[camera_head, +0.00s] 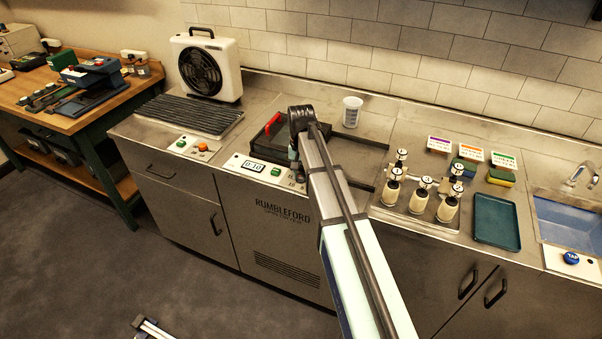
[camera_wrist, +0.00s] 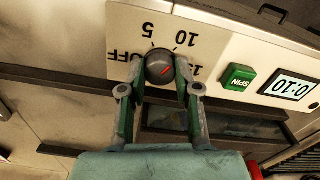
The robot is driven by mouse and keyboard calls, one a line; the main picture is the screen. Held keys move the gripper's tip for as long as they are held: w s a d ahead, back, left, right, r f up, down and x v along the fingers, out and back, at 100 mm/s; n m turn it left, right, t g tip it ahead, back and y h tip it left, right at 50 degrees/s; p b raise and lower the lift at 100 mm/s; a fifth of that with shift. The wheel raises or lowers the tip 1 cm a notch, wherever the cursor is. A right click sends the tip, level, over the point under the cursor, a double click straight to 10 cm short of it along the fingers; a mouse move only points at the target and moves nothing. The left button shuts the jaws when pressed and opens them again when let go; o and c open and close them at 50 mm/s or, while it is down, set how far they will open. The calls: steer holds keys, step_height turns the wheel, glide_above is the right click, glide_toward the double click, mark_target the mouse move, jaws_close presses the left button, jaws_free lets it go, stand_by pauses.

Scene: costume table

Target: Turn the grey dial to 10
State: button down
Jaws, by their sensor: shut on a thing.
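My gripper (camera_wrist: 161,72) is shut on the dial, one finger on each side. In the head view my gripper (camera_head: 298,168) is at the panel's right end and hides the dial.
A green SPIN button (camera_wrist: 238,78) and a display (camera_wrist: 289,87) reading 0:10 sit beside the dial. A black spinner box with a red handle (camera_head: 273,122) stands behind the panel.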

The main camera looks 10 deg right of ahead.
mark_target(301, 175)
steer(key=shift+s, duration=0.1)
steer(key=c, duration=0.8)
jaws_free()
step_height(301, 175, up, 12)
steer(key=shift+f, duration=0.1)
